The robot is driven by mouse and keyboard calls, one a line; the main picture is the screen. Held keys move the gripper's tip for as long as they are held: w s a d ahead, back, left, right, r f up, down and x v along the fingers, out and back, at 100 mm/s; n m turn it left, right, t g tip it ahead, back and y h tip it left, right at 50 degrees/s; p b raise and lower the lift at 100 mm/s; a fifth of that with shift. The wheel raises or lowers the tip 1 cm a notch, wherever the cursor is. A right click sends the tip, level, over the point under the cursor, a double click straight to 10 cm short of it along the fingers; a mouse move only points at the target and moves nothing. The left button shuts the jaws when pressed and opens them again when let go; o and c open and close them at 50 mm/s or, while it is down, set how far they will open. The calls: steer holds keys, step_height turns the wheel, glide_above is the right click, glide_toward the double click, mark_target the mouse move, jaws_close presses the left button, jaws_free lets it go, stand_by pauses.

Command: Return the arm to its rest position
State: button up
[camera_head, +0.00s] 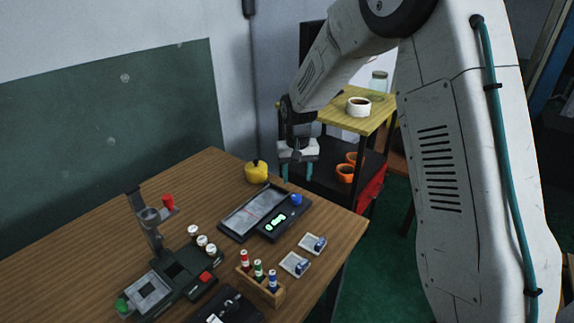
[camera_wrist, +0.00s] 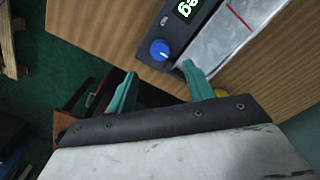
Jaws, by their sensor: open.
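My arm reaches in from the upper right in the head view, its white links bent over the far right corner of the table. My gripper (camera_head: 297,170) points down near that corner, with its teal fingers apart and nothing visible between them. In the wrist view my gripper (camera_wrist: 160,88) shows two teal fingers spread wide and empty. Beyond them in that view is the corner of a dark device with a blue knob (camera_wrist: 160,50). The rest position itself is not marked in either view.
The wooden table (camera_head: 75,240) holds a dark tray device (camera_head: 240,222), a yellow pot (camera_head: 257,172), a rack of small bottles (camera_head: 262,290) and a black apparatus (camera_head: 172,275). Behind stands a yellow-topped cart (camera_head: 340,115) with a white bowl (camera_head: 358,107) and orange cups (camera_head: 345,173).

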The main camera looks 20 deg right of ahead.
steer(key=s+d+r, duration=0.1)
steer(key=s+r, duration=0.5)
steer(key=s, duration=0.6)
steer(key=s+d+r+n, duration=0.1)
steer(key=s+r, duration=0.6)
steer(key=s, duration=0.6)
steer(key=s+d+r+t, duration=0.1)
steer(key=s+r, duration=0.5)
steer(key=s, duration=0.7)
steer(key=shift+s+r+n, duration=0.15)
steer(key=shift+r+n, duration=0.05)
steer(key=shift+n, duration=0.1)
steer(key=shift+d, duration=0.1)
